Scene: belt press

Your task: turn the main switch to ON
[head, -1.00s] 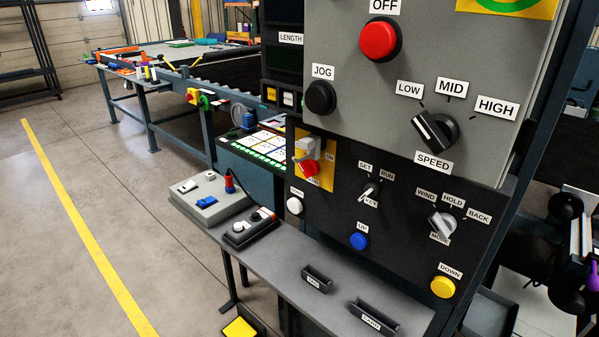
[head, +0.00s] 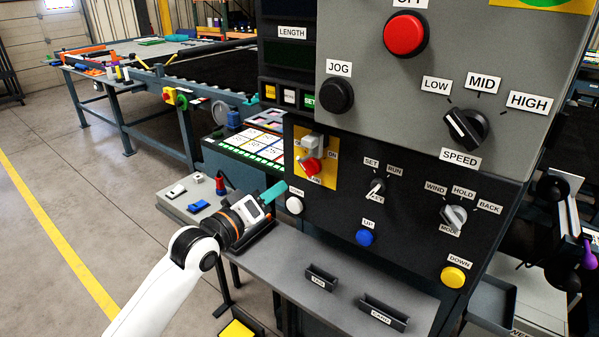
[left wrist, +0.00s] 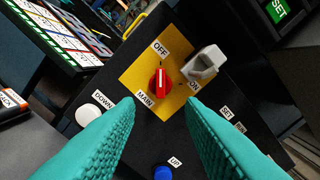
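The main switch is a red knob (head: 311,167) on a yellow plate (head: 329,178) at the left of the black panel. In the left wrist view the red knob (left wrist: 160,83) has a white line that points roughly at the OFF label (left wrist: 160,48). The ON label (left wrist: 193,86) is to its right. A grey block-like part (left wrist: 204,64) sits beside the knob near ON; it also shows in the head view (head: 313,144). My left gripper (head: 279,190) is just left of the panel, below the switch. Its teal fingers (left wrist: 160,104) are apart and empty, with the knob beyond the gap.
A white button (head: 294,205), a key switch (head: 376,188) and a blue button (head: 364,238) are near the main switch. A grey ledge (head: 270,262) with small bins runs below. A grey control box (head: 196,199) stands at the left.

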